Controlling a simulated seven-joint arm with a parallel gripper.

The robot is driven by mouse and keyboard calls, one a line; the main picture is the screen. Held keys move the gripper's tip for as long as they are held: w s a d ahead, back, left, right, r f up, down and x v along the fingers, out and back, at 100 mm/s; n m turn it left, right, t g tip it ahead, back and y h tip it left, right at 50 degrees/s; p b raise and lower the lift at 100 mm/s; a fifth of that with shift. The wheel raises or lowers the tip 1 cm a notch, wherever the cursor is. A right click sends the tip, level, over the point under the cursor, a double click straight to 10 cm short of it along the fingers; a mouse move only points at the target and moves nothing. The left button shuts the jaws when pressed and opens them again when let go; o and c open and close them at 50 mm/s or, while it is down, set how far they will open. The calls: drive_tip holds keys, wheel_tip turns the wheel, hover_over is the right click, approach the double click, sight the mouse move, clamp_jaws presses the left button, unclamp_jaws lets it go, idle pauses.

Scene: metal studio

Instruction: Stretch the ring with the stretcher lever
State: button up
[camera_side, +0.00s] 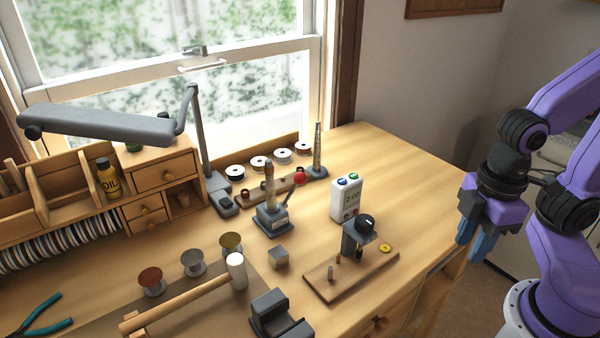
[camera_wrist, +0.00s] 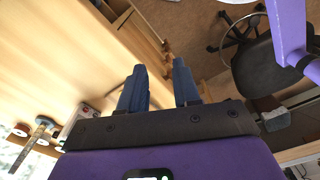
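The ring stretcher (camera_side: 272,218) stands mid-bench in the side view, a grey block with an upright brown tapered post. Its lever (camera_side: 290,193) leans up to the right and ends in a red knob (camera_side: 299,177). I cannot make out for certain a ring on the post. Small dark ring-like pieces lie on a wooden strip (camera_side: 262,186) behind it. My gripper (camera_side: 472,240) hangs off the bench's right edge, far right of the stretcher, fingers pointing down. In the wrist view my gripper (camera_wrist: 159,80) has its blue fingers apart with nothing between them.
A white two-button box (camera_side: 347,198) and a wooden board with a dark-knobbed post (camera_side: 350,268) stand between my gripper and the stretcher. A grey tapered mandrel (camera_side: 317,155) stands behind. A hammer (camera_side: 190,295), a metal cube (camera_side: 278,258) and a lamp (camera_side: 110,124) are nearby. The back-right bench is clear.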

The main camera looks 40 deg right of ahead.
drive_tip(key=shift+w+a+r, duration=0.15)
drive_tip(key=shift+w+a, duration=0.1)
clamp_jaws()
drive_tip(key=w+a+r+m+h, duration=0.1)
drive_tip(key=w+a+r+m, duration=0.2)
drive_tip(key=w+a+r, duration=0.55)
drive_tip(key=w+a+r+m+h, duration=0.1)
drive_tip(key=w+a+r+m, duration=0.25)
drive_tip(key=w, duration=0.95)
drive_tip(key=w+a+r+m+h, duration=0.1)
drive_tip(key=w+a+r+m, duration=0.2)
drive_tip(key=w+a+r, duration=0.55)
drive_tip(key=d+x, duration=0.2)
drive_tip(key=x, duration=1.4)
drive_tip(key=shift+s+r, duration=0.25)
drive_tip(key=shift+r, duration=0.05)
